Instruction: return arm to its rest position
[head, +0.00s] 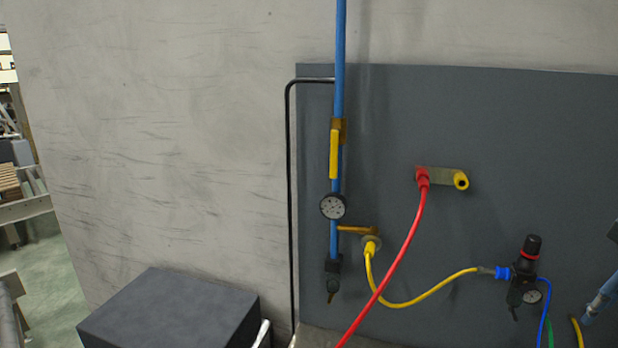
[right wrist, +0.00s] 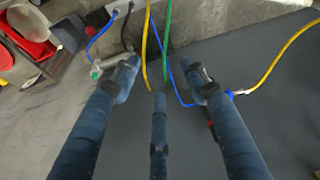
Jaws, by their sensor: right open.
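My right gripper (right wrist: 160,80) shows in the right wrist view with its blue-grey fingers spread apart and nothing between them. In the head view, part of what looks like this gripper (head: 600,300) comes in at the right edge, near the lower right of the dark wall panel (head: 480,110). It is to the right of the black regulator (head: 525,275) and apart from it. The rest of the right arm is outside the head view. My left gripper is not in view.
A blue pipe (head: 339,60) with a yellow-handled valve and gauge (head: 333,206) runs down the panel. A red hose (head: 408,245) and yellow hose (head: 430,293) hang in front. A dark box (head: 170,310) stands lower left. Hoses (right wrist: 166,40) pass beyond the right gripper's fingertips.

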